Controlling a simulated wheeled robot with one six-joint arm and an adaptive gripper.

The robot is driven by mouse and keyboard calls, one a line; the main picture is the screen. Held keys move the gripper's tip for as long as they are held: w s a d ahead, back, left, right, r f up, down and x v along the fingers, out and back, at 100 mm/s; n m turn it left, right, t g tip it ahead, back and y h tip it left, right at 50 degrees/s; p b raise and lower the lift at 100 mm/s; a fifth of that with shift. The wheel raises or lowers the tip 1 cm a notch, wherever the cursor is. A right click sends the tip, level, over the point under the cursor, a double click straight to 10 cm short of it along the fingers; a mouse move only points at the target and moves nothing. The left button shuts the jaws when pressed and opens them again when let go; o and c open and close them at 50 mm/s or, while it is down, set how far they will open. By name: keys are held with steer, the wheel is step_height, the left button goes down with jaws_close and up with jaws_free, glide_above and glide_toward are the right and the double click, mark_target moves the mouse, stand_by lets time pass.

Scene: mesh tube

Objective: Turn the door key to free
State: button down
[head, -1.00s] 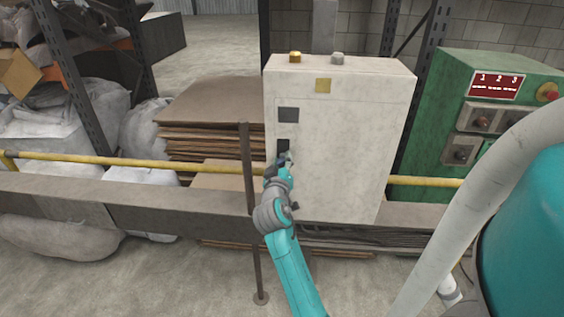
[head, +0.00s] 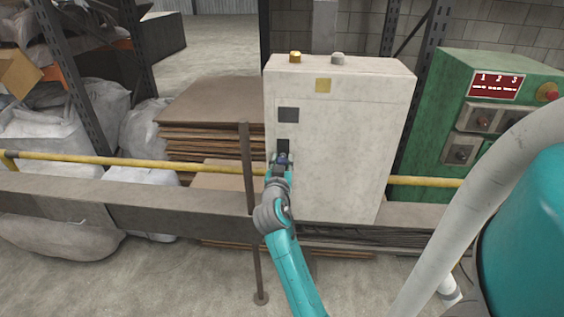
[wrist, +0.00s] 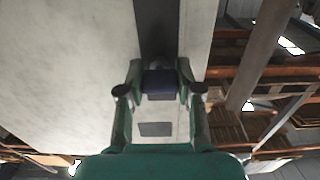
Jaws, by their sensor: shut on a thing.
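The pale cabinet (head: 345,140) has a dark lock plate (head: 283,146) low on the left side of its door. My gripper (head: 281,161) is at this plate, partly covering it. In the wrist view its two fingers (wrist: 159,86) are closed on the dark blue key (wrist: 159,80), which lies between the fingertips. The dark plate (wrist: 155,30) shows beyond the key. The key's shaft and the keyhole are hidden, and I cannot read any position mark.
A yellow rail (head: 120,160) runs across in front of the shelving, and a thin dark post (head: 247,200) stands close left of my arm. A green control box (head: 475,120) stands to the right. Stacked boards (head: 215,110) lie left of the cabinet.

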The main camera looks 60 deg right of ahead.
stand_by(0.3)
steer(key=c, duration=0.8)
jaws_free()
steer(key=shift+o, duration=0.2)
steer(key=shift+a, duration=0.1)
steer(key=v, duration=1.1)
steer(key=shift+s+a, duration=0.15)
steer(key=shift+a, duration=0.2)
steer(key=shift+f, duration=0.1)
